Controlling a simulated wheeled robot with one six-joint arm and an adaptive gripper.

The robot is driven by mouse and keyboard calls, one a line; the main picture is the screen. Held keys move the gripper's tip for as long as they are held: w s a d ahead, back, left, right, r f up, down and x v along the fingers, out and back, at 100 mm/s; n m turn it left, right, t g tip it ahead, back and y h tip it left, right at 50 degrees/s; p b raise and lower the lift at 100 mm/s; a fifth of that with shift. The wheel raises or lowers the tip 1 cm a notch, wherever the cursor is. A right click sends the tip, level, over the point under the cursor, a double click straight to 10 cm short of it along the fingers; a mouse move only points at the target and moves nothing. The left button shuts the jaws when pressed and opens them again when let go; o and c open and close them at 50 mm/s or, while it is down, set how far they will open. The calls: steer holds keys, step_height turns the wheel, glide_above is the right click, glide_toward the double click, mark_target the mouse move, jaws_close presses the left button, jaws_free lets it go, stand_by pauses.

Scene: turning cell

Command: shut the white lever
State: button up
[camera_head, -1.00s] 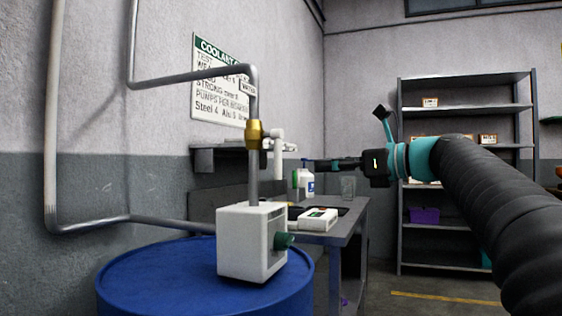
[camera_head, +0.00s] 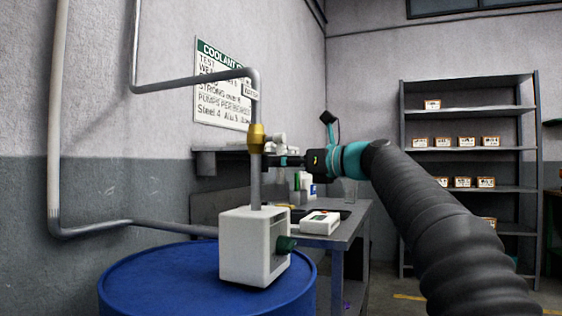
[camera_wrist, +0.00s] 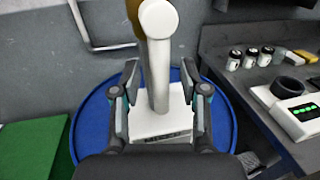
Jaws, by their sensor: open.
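The white lever (camera_wrist: 158,55) hangs downward from its round white hub beside the brass valve (camera_head: 256,137) on the upright pipe. In the wrist view my gripper (camera_wrist: 160,78) is open, with one finger on each side of the lever and gaps visible on both sides. In the head view my gripper (camera_head: 272,161) reaches in from the right, just below the brass valve. It hides much of the lever; the white hub (camera_head: 277,140) shows above it.
A white pump box (camera_head: 250,245) with a green knob sits on a blue drum (camera_head: 150,278) below. A grey bench (camera_head: 345,228) with a white device and bottles stands behind. Pipes run along the left wall, and a shelf rack (camera_head: 403,200) stands at the right.

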steer(key=shift+w+a, duration=0.3)
steer(key=shift+a, duration=0.2)
jaws_close()
